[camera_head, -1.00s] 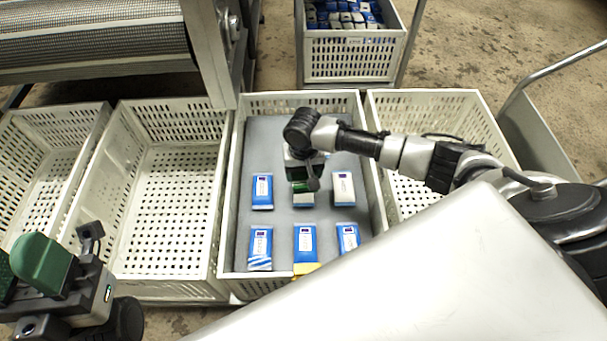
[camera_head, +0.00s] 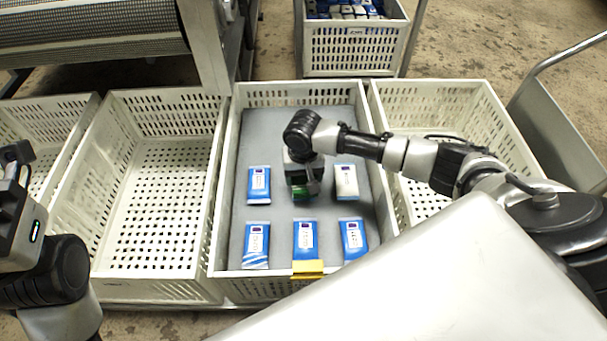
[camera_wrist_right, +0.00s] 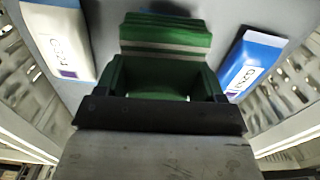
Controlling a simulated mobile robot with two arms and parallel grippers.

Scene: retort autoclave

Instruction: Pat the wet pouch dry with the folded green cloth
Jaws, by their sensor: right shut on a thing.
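My right gripper (camera_head: 304,190) is shut on the folded green cloth (camera_wrist_right: 165,38), low over the back row of pouches in the middle crate. A little of its green also shows in the head view. The gripper and cloth cover the spot between the back-left pouch (camera_head: 259,186) and the back-right pouch (camera_head: 346,182); any pouch there is hidden, and I cannot tell whether the cloth touches it. The front row has a left pouch (camera_head: 256,246), a middle pouch (camera_head: 305,238) and a right pouch (camera_head: 353,238). I cannot make out wetness. My left gripper (camera_head: 14,170) is partly cut off at the left edge.
The pouches lie on a grey sheet (camera_head: 284,122) inside the white crate (camera_head: 219,215). A yellow tag (camera_head: 307,268) sits at its front. Empty crates stand to the left (camera_head: 155,190) and right (camera_head: 440,110). A filled crate (camera_head: 352,50) stands behind.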

